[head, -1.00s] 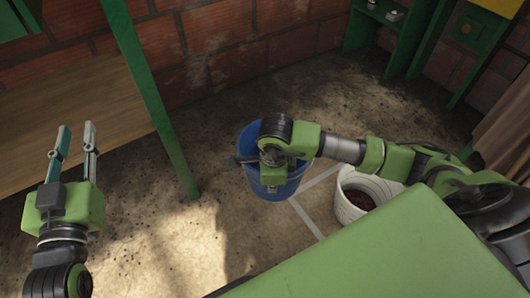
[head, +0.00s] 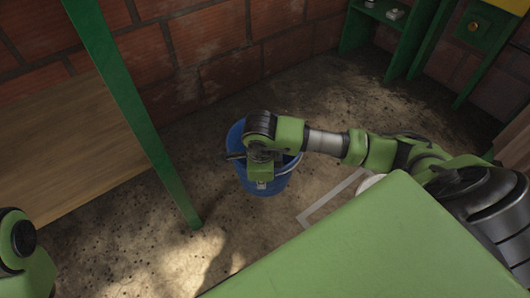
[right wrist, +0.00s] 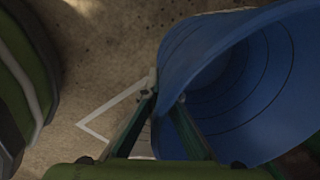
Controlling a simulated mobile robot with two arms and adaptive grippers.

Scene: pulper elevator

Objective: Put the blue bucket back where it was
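The blue bucket (head: 268,183) is in the middle of the head view, below my right wrist. My right gripper (right wrist: 167,98) has its fingers at the bucket's rim, one on the outer side and one on the inner side, and looks shut on it. The bucket's wide mouth (right wrist: 255,85) also fills the right of the right wrist view. I cannot tell whether its base touches the floor. A white outline (head: 332,198) is marked on the floor just right of the bucket; a corner of it shows in the right wrist view (right wrist: 95,127). My left gripper is out of view.
A green post (head: 140,125) stands left of the bucket beside a wooden board (head: 80,150). A brick wall (head: 225,50) runs behind. Green shelving (head: 380,25) stands at the back right. Floor behind the bucket is clear.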

